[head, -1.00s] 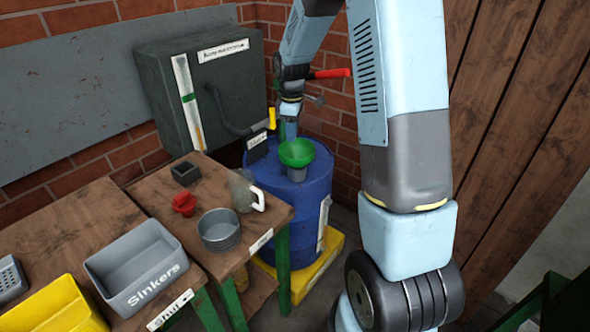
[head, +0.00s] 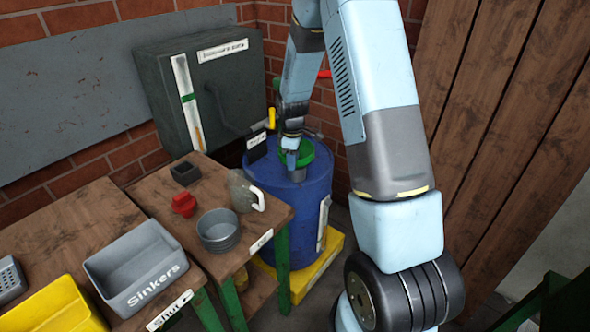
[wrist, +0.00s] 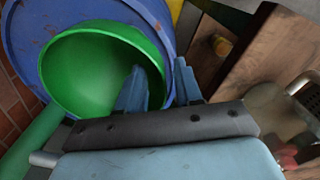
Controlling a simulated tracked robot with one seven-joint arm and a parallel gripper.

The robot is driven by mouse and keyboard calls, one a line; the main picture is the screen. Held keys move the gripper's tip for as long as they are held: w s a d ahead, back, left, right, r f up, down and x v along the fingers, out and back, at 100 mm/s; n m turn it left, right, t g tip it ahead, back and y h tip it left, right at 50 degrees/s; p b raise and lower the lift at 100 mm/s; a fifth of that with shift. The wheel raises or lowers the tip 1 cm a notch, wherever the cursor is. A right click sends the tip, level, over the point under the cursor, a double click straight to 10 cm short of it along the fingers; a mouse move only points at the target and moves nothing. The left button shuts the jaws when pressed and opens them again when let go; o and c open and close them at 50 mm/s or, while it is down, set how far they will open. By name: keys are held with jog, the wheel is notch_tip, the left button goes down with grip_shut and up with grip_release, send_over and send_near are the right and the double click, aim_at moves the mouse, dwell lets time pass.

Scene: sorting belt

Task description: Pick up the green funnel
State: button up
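The green funnel (head: 306,153) stands on top of the blue barrel (head: 305,205) in the head view, partly hidden behind my gripper (head: 291,162). In the wrist view the wide bowl of the funnel (wrist: 85,72) faces the camera, over the blue barrel lid (wrist: 22,35). My gripper (wrist: 160,85) shows two blue fingers with a gap between them. One finger is over the inside of the bowl and the other is outside its rim, so the rim runs between them. I cannot tell whether either finger touches it.
A dark wall box (head: 200,90) with a yellow-handled lever (head: 271,118) stands close behind.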

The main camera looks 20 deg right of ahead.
grip_shut()
dwell(0.3)
jog(key=shift+f, duration=0.1)
